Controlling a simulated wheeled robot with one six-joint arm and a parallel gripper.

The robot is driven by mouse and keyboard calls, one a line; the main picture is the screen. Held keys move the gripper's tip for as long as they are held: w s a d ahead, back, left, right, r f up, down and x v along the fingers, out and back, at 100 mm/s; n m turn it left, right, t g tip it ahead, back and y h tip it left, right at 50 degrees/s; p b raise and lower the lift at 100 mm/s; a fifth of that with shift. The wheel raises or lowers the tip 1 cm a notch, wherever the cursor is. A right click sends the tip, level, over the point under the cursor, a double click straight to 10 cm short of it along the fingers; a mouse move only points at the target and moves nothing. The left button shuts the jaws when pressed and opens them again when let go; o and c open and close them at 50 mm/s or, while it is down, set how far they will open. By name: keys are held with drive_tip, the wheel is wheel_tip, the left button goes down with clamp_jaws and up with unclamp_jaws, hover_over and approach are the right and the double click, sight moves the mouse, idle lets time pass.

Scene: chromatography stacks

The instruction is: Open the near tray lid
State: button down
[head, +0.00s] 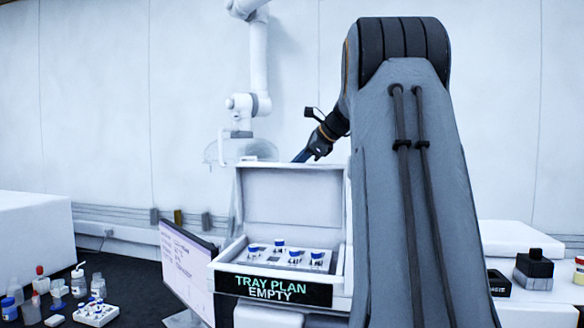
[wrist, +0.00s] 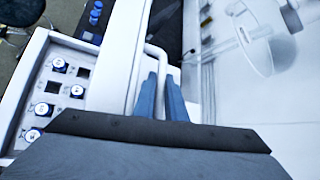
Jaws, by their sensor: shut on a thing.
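The near tray (head: 276,262) is a white box with a dark label reading "TRAY PLAN EMPTY" on its front. Its lid (head: 292,196) stands raised at the back, so the inside shows. Several blue-capped vials (head: 279,245) stand in a rack inside; they also show at the left of the wrist view (wrist: 59,64). My gripper (head: 303,156) is at the top edge of the raised lid. In the wrist view its blue fingers (wrist: 165,92) are close together at the lid's white bar handle (wrist: 155,52), shut on it. The contact itself is partly hidden.
A monitor (head: 187,270) stands left of the tray. Bottles and a small vial rack (head: 96,312) sit on the dark bench at left. A white robot arm (head: 256,60) hangs behind the tray.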

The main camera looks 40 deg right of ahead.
drive_tip(key=c, duration=2.1)
unclamp_jaws()
wheel_tip(320, 180, up, 10)
drive_tip(key=shift+b, duration=1.25)
drive_tip(key=shift+w+a, duration=0.1)
drive_tip(key=shift+a, duration=0.05)
